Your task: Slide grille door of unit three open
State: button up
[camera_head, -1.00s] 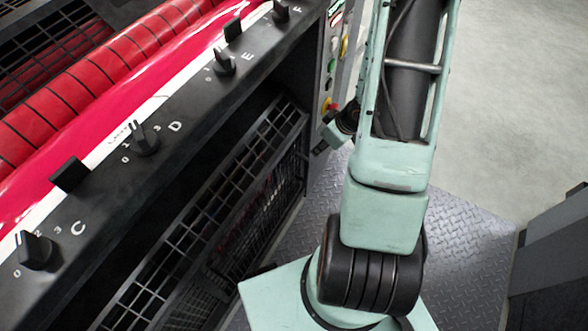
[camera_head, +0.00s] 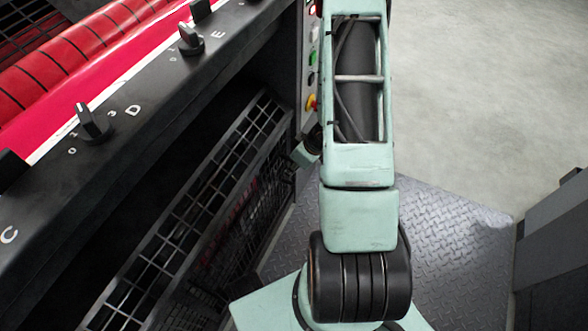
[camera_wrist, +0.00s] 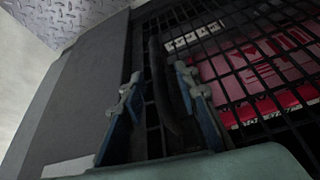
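In the wrist view a black grille door (camera_wrist: 248,72) fills the right side, with red and white surfaces behind its bars. A dark upright bar (camera_wrist: 160,85), which looks like its handle, runs along the grille's left edge. My gripper (camera_wrist: 157,74) has its two blue-grey fingers apart, one on each side of this bar, with gaps visible. Whether either pad touches it cannot be told. In the head view a dark grille (camera_head: 205,205) slants along the machine's lower front; I cannot tell whether it is the same door. My fingers are not visible there.
A black panel edge with knobs (camera_head: 92,122) and letters C, D and E runs above the grille. A column of coloured buttons (camera_head: 312,75) stands close left of my arm. Chequered metal flooring (camera_head: 445,240) lies right of my arm, and a grey cabinet (camera_head: 555,240) stands at far right.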

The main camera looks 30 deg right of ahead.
grip_shut()
dwell(0.6)
